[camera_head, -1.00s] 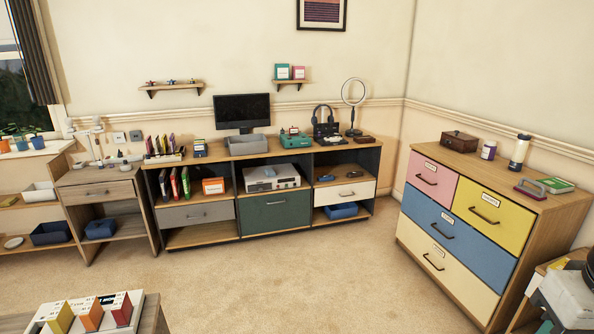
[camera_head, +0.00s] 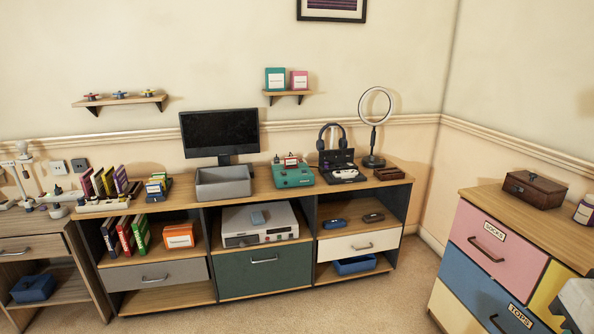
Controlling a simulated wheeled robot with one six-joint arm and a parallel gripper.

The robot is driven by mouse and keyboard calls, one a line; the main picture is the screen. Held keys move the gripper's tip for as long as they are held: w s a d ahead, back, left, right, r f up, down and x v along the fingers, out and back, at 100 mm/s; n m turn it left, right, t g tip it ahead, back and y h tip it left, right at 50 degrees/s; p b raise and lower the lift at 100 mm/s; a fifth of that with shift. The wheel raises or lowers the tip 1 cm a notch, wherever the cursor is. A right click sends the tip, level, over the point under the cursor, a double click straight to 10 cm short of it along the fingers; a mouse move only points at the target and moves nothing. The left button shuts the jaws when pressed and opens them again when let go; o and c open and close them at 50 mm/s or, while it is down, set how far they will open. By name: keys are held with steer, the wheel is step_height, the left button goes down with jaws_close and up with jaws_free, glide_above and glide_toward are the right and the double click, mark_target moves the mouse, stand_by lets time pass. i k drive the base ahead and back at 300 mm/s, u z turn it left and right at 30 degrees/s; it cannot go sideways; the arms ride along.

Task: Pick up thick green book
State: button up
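A green book (camera_head: 140,233) stands upright on the left upper shelf inside the long cabinet, at the right end of a short row. A red book (camera_head: 125,236) stands beside it on its left. Several thinner books (camera_head: 110,182) stand on the cabinet top above, one of them olive green. A teal box-like book (camera_head: 275,79) stands on the small wall shelf. I cannot tell from their size which one is the thick green book. My gripper's fingers are not in view. A pale grey part at the bottom right edge seems to be mine.
The long cabinet top (camera_head: 265,188) holds a grey bin (camera_head: 223,183), a monitor (camera_head: 221,133), a green device (camera_head: 292,174) and a ring light (camera_head: 374,125). A colourful dresser (camera_head: 500,245) stands at the right. Carpet (camera_head: 395,295) shows clear in front of the cabinet.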

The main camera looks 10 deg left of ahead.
mark_target(141, 229)
steer(key=i, duration=1.5)
steer(key=u, duration=2)
steer(key=i, duration=1.65)
steer(key=z, duration=0.05)
